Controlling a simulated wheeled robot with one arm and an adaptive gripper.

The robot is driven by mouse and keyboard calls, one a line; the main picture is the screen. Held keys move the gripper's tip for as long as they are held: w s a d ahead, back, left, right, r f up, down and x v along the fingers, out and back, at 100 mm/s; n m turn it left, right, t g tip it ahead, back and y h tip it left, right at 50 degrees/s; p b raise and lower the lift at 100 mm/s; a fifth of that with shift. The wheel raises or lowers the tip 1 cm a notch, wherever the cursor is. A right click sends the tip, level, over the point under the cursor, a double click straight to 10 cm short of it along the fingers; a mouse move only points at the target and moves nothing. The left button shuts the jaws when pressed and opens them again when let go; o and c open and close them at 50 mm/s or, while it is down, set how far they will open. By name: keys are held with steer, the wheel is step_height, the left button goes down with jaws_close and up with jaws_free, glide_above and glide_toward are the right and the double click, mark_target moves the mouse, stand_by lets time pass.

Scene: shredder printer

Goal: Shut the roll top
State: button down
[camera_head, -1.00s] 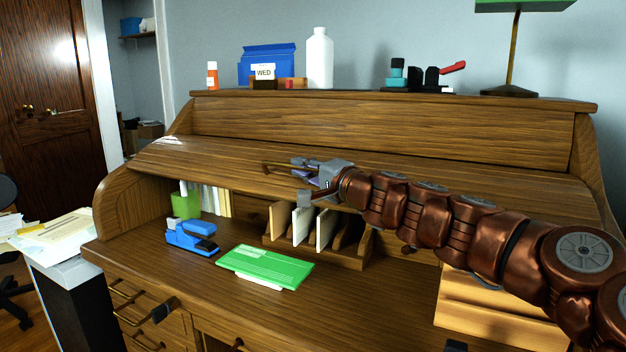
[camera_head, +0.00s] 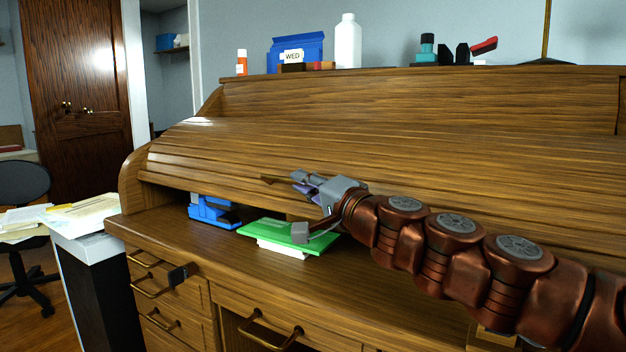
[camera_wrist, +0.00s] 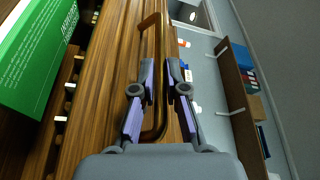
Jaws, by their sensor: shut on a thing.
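The wooden roll top (camera_head: 240,155) of the desk is pulled down over most of the opening. A low gap remains between its lower edge and the desk surface (camera_head: 185,237). My gripper (camera_head: 298,181) is at the lower part of the roll top, shut on its brass handle (camera_head: 268,180). In the wrist view the long brass handle (camera_wrist: 157,45) runs between the two fingers (camera_wrist: 155,85), against the wooden slats (camera_wrist: 112,65). My gripper and arm hide part of the roll top's lower edge.
A white bottle (camera_head: 347,42), blue organizer (camera_head: 290,52) and red-handled item (camera_head: 484,46) stand on top. Drawers (camera_head: 160,285) are below.

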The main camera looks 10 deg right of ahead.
steer(key=b, duration=0.4)
glide_above(293, 279)
step_height(293, 279, down, 9)
steer(key=shift+r, duration=0.1)
step_height(293, 279, down, 2)
steer(key=shift+s+b, duration=0.1)
steer(key=shift+b, duration=0.25)
steer(key=c, duration=1.5)
jaws_free()
steer(key=shift+r, duration=0.1)
steer(key=shift+a, duration=0.1)
steer(key=shift+r, duration=5.05)
